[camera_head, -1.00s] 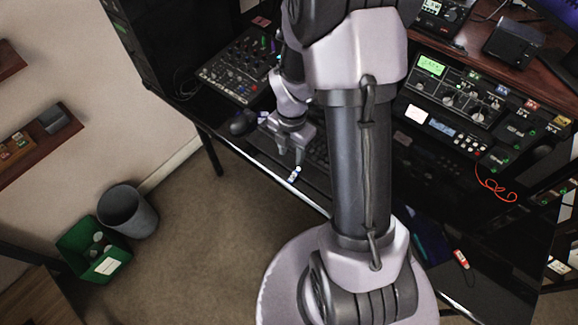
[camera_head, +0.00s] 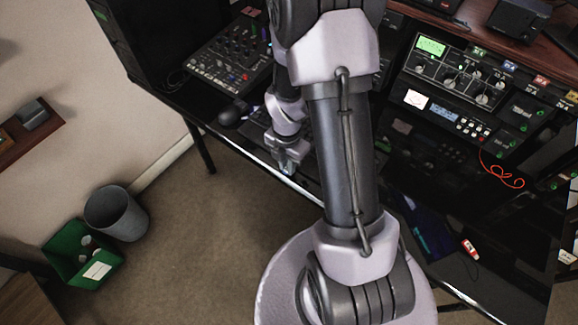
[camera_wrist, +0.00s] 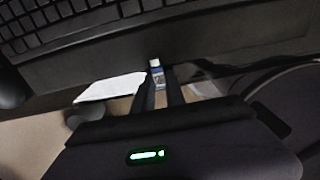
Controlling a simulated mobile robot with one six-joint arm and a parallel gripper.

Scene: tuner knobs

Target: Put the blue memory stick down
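The blue memory stick (camera_wrist: 157,75), blue with a pale end, shows between the fingertips of my gripper (camera_wrist: 159,84) in the wrist view. The two dark fingers are close together with the stick at their tips, so my gripper looks shut on it. In the head view my gripper (camera_head: 288,166) hangs at the front edge of the black desk (camera_head: 440,195). The stick is too small to make out clearly there. Whether the stick touches the desk I cannot tell.
A keyboard (camera_wrist: 75,22) lies beyond the stick, and a white flat piece (camera_wrist: 110,87) lies left of my fingers. A mouse (camera_head: 233,112), a mixer (camera_head: 228,62) and a rack unit (camera_head: 440,112) stand on the desk. A grey bin (camera_head: 116,212) and a green bin (camera_head: 83,256) stand on the floor.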

